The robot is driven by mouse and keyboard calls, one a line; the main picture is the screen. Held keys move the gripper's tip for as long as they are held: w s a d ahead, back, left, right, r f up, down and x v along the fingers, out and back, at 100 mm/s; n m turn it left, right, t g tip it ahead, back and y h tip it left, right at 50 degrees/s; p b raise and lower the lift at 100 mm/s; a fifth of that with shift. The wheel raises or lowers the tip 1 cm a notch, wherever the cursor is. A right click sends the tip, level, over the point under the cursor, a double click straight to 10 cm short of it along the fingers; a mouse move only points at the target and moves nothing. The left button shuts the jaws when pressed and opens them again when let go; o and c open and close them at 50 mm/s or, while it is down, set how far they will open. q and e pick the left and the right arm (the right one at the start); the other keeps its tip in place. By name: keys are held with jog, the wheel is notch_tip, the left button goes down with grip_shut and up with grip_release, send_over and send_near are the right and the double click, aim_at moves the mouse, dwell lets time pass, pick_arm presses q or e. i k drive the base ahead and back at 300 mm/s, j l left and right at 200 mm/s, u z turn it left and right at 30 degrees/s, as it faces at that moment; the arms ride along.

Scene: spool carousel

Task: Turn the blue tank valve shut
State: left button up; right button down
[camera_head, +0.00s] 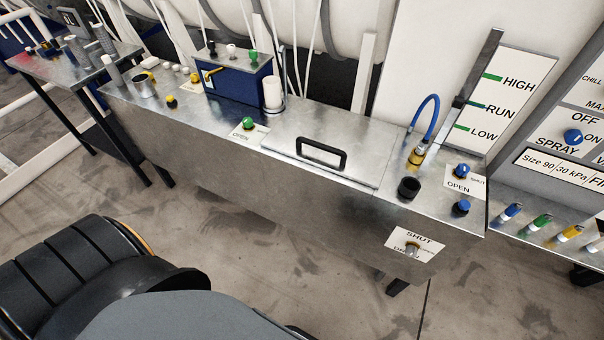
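A blue knob (462,170) stands on the right end of the long metal tank top (350,135). A white card (459,186) beside it reads OPEN on the near side and SHUT towards the right. The knob's pointing direction is too small to tell. A second blue knob or cap (461,207) sits just nearer, with no card of its own visible. Neither of my grippers is in view.
A black-handled lid (322,152) covers the middle. A black cup (409,188), a brass fitting with a blue hose (425,125) and a level gauge (500,100) surround the knob. A panel (560,165) stands right.

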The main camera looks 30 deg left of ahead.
aim_at(462, 170)
jog(key=l+u, duration=0.35)
jog(key=l, duration=0.15)
jog(key=k+l+u, duration=0.1)
jog(key=l+u, duration=0.3)
jog(key=k+l+u, duration=0.2)
jog(key=l+u, duration=0.15)
jog(key=l, duration=0.2)
